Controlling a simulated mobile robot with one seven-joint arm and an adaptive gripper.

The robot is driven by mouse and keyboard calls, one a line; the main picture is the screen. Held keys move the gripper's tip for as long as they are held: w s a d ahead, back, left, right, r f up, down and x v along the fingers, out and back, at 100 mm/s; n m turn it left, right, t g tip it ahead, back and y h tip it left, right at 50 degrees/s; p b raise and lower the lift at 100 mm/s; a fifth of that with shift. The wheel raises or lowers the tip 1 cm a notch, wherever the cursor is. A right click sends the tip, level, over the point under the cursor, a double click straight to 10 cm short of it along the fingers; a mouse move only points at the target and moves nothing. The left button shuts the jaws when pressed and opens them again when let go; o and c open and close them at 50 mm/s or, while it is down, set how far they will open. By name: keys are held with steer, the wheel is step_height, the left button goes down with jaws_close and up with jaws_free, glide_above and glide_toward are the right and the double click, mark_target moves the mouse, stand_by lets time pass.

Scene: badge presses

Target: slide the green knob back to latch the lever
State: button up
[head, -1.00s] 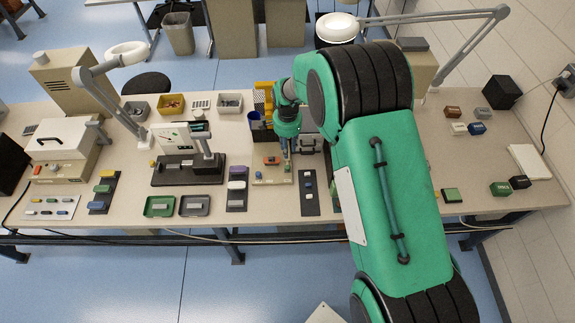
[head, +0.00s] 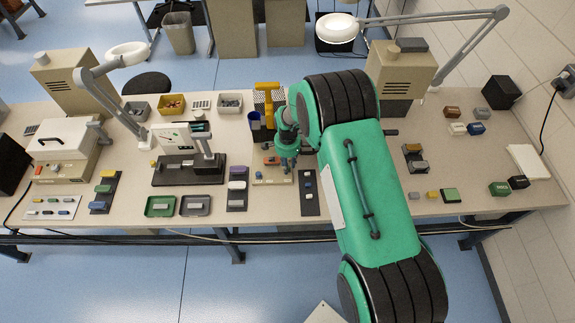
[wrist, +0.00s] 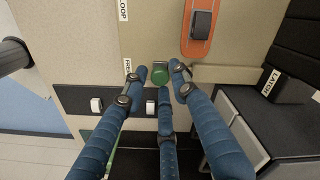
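The green knob (wrist: 160,73) is in the wrist view, on the beige plate (wrist: 150,30) near the label FREE. The label LATCH is at the right, on a dark part. My gripper (wrist: 158,74) has three blue fingers spread around the knob, with gaps at its left and right; the third fingertip is just below it. I cannot tell whether any finger touches. In the head view my gripper (head: 287,166) is low over the beige plate (head: 268,181), hiding the knob. A yellow T-shaped handle (head: 267,86), perhaps the lever, stands upright behind the plate.
An orange piece with a dark grey insert (wrist: 200,25) lies close to the right finger. A dark press (head: 188,176) stands further left. The table's front edge is near.

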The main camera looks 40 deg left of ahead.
steer(key=shift+f, duration=0.1)
jaws_close()
steer(key=shift+w, duration=0.1)
steer(key=shift+w+a+f+b, duration=0.15)
steer(key=shift+w+a+b, duration=0.6)
steer(key=shift+a+b, duration=0.15)
steer(key=shift+w+a, duration=0.15)
steer(key=shift+w, duration=0.05)
steer(key=shift+w+a+r, duration=0.1)
steer(key=shift+r, duration=0.15)
